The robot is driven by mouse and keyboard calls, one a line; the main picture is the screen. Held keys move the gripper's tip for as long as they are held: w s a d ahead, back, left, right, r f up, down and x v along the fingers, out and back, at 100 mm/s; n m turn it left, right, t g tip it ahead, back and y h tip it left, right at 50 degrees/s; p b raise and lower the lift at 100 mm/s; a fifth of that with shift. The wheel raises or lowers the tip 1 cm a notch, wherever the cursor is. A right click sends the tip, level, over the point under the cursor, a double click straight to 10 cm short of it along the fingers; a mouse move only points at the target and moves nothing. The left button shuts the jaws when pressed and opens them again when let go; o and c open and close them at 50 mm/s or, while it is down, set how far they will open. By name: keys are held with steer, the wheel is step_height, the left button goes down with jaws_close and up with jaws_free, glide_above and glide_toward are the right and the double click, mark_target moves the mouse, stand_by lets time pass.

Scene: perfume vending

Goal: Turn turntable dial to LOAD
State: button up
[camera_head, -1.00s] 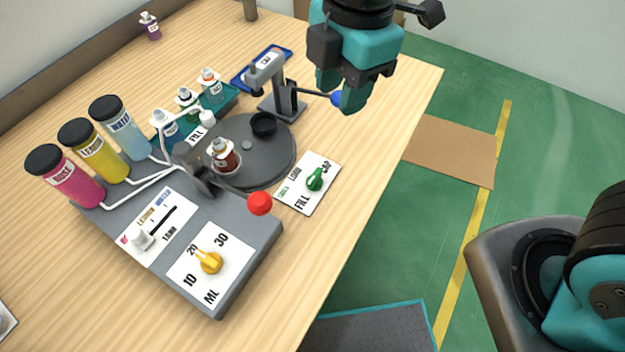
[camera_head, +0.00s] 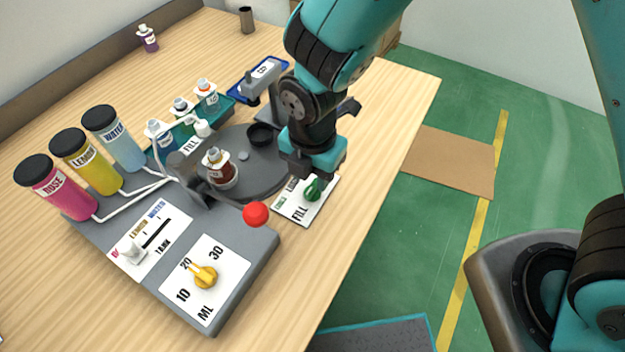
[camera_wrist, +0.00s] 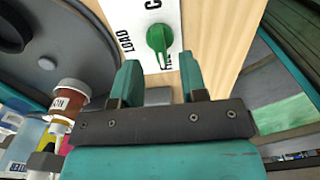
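The turntable dial (camera_head: 314,190) is a green knob on a white plate (camera_head: 290,211) marked LOAD, FILL and a third label partly covered by my gripper. In the wrist view the dial (camera_wrist: 158,40) lies just beyond the fingertips, roughly between their lines. I cannot tell for certain which label it points to. My gripper (camera_wrist: 161,72) is open and empty, with fingers apart. In the head view my gripper (camera_head: 313,162) is above the plate, and its fingertips are hard to make out. The grey turntable (camera_head: 258,190) carries an amber bottle (camera_head: 219,168) and a dark ring.
A red ball-ended lever (camera_head: 256,214) stands close left of the plate. The grey dispenser base with its yellow ML dial (camera_head: 204,276) lies front left. A grey press (camera_head: 262,76), partly hidden by my arm, stands behind. The table's right edge is near the plate.

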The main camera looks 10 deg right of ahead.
mark_target(313, 186)
steer(key=shift+f, duration=1.85)
jaws_close()
